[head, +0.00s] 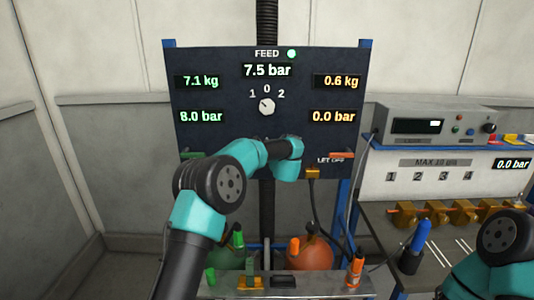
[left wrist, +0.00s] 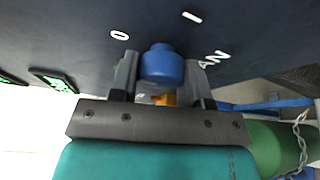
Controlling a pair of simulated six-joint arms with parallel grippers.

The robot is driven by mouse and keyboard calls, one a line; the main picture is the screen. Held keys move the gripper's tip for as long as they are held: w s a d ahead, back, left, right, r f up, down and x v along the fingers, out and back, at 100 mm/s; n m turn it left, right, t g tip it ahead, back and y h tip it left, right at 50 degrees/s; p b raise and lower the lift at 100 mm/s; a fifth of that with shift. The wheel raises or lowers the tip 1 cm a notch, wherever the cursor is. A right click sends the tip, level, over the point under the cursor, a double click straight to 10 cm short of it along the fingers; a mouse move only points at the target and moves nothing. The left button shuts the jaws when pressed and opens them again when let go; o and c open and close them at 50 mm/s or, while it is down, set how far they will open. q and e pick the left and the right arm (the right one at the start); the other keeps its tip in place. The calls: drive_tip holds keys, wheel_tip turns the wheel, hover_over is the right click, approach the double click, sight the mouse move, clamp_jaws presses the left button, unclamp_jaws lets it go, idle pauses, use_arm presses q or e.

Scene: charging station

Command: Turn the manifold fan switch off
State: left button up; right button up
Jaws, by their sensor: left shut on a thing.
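The blue fan switch knob (left wrist: 162,65) stands out from the dark panel (left wrist: 60,35) in the left wrist view, beside white marks 0 and 1 and lettering that reads "AN", its start hidden. My left gripper (left wrist: 161,80) is shut on the knob, one finger on each side. I see no pointer on the knob, so I cannot tell which mark it faces. In the head view my left arm reaches to the lower part of the panel (head: 220,135) and hides the knob and the fingers. My right arm shows at the lower right, its gripper out of view.
A selector dial (head: 267,106) marked 1, 0, 2 sits higher on the panel, below a lit green FEED lamp (head: 291,54). Green and orange cylinders (head: 315,252) stand below the panel. To the right are a grey instrument box (head: 435,122) and a bench with brass valves (head: 440,213).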

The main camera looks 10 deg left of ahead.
use_arm(q)
drive_tip(key=o, duration=0.9)
drive_tip(key=shift+s, duration=0.1)
drive_tip(key=v, duration=1.7)
drive_tip(key=shift+d, duration=0.15)
